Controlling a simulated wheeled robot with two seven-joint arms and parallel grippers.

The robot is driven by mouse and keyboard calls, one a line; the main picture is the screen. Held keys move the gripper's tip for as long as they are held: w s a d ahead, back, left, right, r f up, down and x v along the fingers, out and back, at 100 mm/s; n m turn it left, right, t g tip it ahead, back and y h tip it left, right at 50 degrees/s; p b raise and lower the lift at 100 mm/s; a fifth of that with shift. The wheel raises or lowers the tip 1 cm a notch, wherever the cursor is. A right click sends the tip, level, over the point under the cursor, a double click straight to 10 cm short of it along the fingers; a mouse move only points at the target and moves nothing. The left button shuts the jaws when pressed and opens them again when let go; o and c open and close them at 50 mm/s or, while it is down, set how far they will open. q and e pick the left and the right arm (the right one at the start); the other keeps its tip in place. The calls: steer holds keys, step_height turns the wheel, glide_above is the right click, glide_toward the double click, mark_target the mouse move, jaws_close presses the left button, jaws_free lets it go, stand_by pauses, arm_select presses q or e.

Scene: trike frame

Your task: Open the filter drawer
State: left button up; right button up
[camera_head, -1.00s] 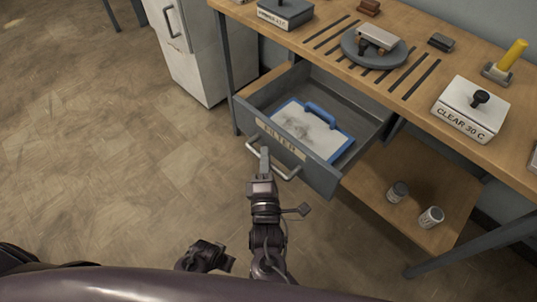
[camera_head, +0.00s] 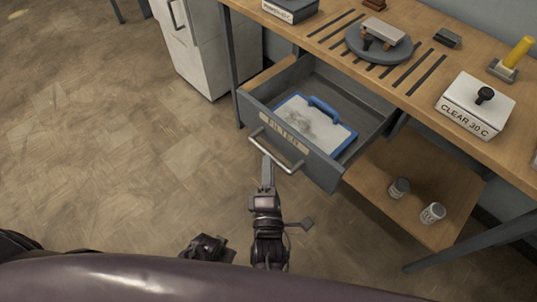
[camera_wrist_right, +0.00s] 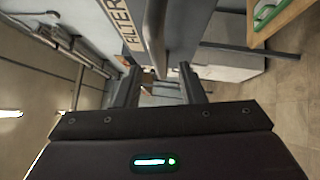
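The grey filter drawer (camera_head: 320,172) stands pulled out from under the bench, with its FILTER label on the front. A white filter panel with a blue frame and handle (camera_head: 318,122) lies inside it. The drawer's metal bar handle (camera_head: 290,166) shows in front; the bar also shows in the right wrist view (camera_wrist_right: 155,38). My right gripper (camera_head: 267,164) is at the handle's middle. Its fingers (camera_wrist_right: 158,85) are apart, with the bar in line between them and gaps on both sides. A dark part low in the head view may be my left gripper (camera_head: 207,248); its fingers are unclear.
The wooden bench top (camera_head: 410,98) carries a round grey turntable (camera_head: 378,47), a white CLEAR 30 C box (camera_head: 474,104) and a yellow-handled tool (camera_head: 513,58). Two cans (camera_head: 432,213) stand on the lower shelf (camera_head: 410,175). A white cabinet (camera_head: 205,60) stands left. The floor in front is clear.

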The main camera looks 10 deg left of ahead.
arm_select(q)
steer(key=shift+s+a+f, duration=0.2)
steer(key=shift+s+f, duration=0.05)
steer(key=shift+f, duration=0.15)
arm_select(e)
steer(key=v, duration=0.3)
steer(key=shift+s, duration=0.15)
arm_select(q)
steer(key=shift+w+d+r, duration=0.1)
steer(key=shift+w, duration=0.05)
